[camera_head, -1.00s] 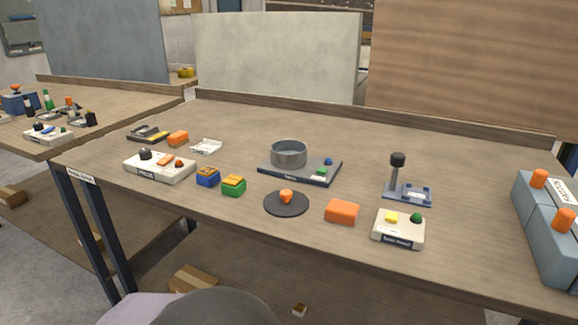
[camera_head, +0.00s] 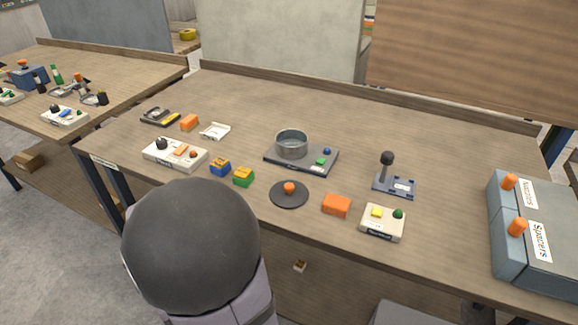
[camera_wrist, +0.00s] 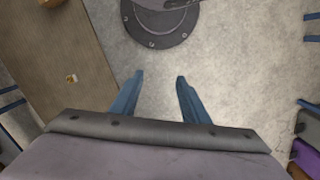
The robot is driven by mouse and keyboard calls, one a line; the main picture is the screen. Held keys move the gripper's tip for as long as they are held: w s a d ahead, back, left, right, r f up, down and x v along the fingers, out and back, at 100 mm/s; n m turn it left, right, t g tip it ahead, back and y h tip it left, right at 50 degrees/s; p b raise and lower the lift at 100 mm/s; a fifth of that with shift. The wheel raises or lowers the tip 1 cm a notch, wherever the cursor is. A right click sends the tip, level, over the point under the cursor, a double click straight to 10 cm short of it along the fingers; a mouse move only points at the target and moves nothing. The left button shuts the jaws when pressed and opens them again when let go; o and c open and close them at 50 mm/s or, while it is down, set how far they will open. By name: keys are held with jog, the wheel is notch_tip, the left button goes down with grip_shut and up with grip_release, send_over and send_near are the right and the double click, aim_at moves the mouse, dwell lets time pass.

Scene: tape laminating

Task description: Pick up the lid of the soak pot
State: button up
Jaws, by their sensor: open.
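The lid is a dark round disc (camera_head: 289,199) with an orange knob (camera_head: 289,188) on top. It lies flat on the table near the front edge. The soak pot (camera_head: 291,145) is a grey metal pot, open at the top, standing on a dark base plate (camera_head: 325,165) behind the lid. My gripper (camera_wrist: 158,78) shows in the wrist view with its two blue fingers apart and nothing between them. It points at the grey floor, away from the lid. In the head view my arm covers the lower left and the gripper's fingers are not visible.
Blue (camera_head: 220,167) and green (camera_head: 243,177) blocks lie left of the lid. An orange block (camera_head: 336,205) and a white button box (camera_head: 383,222) lie to its right. A black-knobbed stand (camera_head: 387,170) is behind them. Grey spacer bins (camera_head: 508,225) fill the right end.

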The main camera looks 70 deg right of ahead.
jog(key=s+d+r+m+y+p, duration=0.1)
jog(key=s+d+r+m+p, duration=0.2)
jog(key=r+p, duration=0.6)
jog(key=s+d+r+m+p, duration=0.35)
jog(key=r+p, duration=0.35)
jog(key=p, duration=0.3)
jog(key=s+d+r+m+y+p, duration=0.1)
jog(key=s+d+r+m+p, duration=0.25)
jog(key=r+p, duration=0.55)
jog(key=t+h, duration=0.2)
jog(key=h, duration=0.5)
send_over(289, 187)
jog(key=a, duration=0.2)
jog(key=shift+s+f, duration=0.2)
jog(key=shift+f, duration=0.85)
jog(key=shift+s+f, duration=0.15)
jog(key=shift+f, duration=0.9)
jog(key=shift+x, duration=1.95)
jog(key=shift+w, duration=0.15)
jog(key=shift+c, duration=0.4)
grip_shut()
